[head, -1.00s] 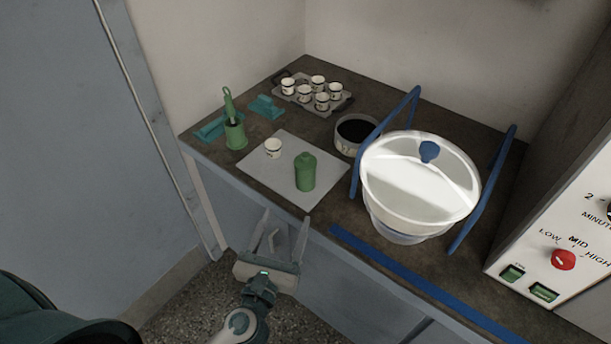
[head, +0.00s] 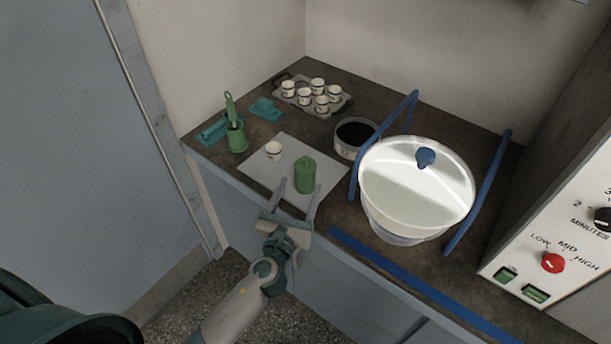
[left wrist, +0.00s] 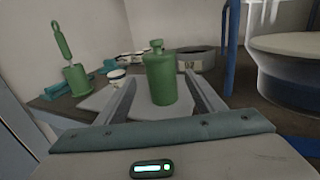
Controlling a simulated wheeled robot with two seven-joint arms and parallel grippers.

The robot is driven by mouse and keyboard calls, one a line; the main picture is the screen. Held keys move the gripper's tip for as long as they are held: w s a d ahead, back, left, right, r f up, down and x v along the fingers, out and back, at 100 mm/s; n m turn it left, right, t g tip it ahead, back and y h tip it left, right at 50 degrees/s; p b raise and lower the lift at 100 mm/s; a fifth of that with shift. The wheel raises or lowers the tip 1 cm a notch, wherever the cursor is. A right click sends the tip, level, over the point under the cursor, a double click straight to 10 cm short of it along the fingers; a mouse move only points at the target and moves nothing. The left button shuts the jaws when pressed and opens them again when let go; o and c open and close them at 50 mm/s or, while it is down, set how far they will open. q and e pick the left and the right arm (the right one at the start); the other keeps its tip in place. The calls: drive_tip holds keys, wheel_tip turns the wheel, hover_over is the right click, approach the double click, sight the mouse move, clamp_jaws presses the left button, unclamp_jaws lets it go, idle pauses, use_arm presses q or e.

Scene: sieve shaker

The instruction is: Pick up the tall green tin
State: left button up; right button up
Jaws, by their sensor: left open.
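The tall green tin (head: 305,174) stands upright on a pale grey mat (head: 265,185) near the counter's front edge. My left gripper (head: 297,188) is open, with its two fingers reaching over the counter edge towards the tin from the front. In the left wrist view the tin (left wrist: 160,78) shows between the two fingers (left wrist: 166,92), with a small knob on top. I cannot tell whether the fingertips reach around its sides; no contact shows. My right gripper is not in view.
A small white cup (head: 274,150) stands on the mat. A green holder with a brush (head: 236,138) is at left. A dark-filled pan (head: 355,138), a white lidded bowl (head: 415,190) and blue rails (head: 488,195) are at right. A tray of cups (head: 335,104) is behind.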

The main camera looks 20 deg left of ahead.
sight(303, 179)
use_arm(q)
drive_tip(key=shift+w, duration=0.6)
drive_tip(key=shift+w+r+p, duration=0.25)
drive_tip(key=shift+w+p, duration=0.05)
drive_tip(key=shift+w, duration=0.25)
drive_tip(key=shift+w+p, duration=0.4)
drive_tip(key=shift+w, duration=1.65)
drive_tip(key=c, duration=1.1)
